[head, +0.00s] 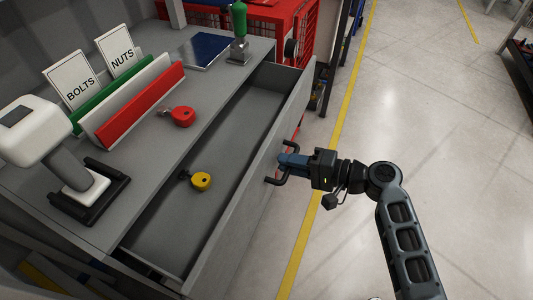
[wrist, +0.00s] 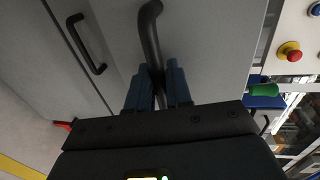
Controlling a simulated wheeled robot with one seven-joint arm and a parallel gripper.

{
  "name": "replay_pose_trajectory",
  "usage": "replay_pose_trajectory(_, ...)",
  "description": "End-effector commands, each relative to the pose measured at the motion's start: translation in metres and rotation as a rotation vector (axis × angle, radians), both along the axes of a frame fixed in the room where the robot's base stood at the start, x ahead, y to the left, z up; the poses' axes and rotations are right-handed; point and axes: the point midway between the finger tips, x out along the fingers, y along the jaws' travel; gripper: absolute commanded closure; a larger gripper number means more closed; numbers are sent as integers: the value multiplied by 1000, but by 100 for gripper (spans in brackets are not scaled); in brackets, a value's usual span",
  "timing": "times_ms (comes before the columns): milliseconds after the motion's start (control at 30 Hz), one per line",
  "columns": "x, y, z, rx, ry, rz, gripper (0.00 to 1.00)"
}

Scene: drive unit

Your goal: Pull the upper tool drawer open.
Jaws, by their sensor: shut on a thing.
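The upper tool drawer (head: 160,226) is a grey drawer standing well out from under the worktop, with its inside showing. Its dark bar handle (head: 271,181) is on the front panel, which faces right in the head view. My gripper (head: 287,162) is shut on this handle. In the wrist view, the handle (wrist: 150,28) runs between the two blue fingers of my gripper (wrist: 157,82). A yellow padlock-like item (head: 202,181) lies inside the drawer.
A second handle (wrist: 86,44) sits on a neighbouring front. Floor (head: 440,140) to the right is clear.

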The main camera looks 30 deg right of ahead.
Motion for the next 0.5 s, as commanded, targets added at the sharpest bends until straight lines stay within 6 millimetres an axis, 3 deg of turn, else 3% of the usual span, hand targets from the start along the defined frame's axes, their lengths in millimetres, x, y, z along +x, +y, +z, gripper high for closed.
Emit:
replay_pose_trajectory(200,-47,-35,0,0,1,-4,100)
replay_pose_trajectory(500,-91,-67,0,1,2,-3,100)
